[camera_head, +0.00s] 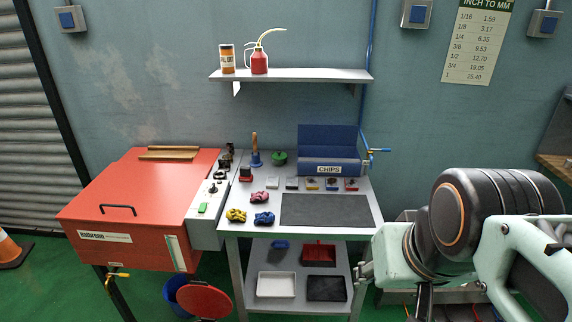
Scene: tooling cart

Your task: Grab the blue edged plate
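A row of several small plates lies on the grey worktable (240,208), just in front of the blue chip bin. They have differently coloured edges and dark bits on or beside them. One plate near the right of the row (332,185) may have a blue edge, but it is too small to be sure which plate is blue edged. My arm reaches in at the lower right, with its large dark joint and pale green links right of the table. My gripper does not show clearly in this view, and nothing is seen touching the plates.
A dark mat (325,210) lies in front of the plates. Coloured rags (263,219) and a blue-based brush (255,158) are to the left. The blue chip bin (330,167) stands behind. A red cabinet (130,205) adjoins the table's left side. A shelf (300,75) hangs above.

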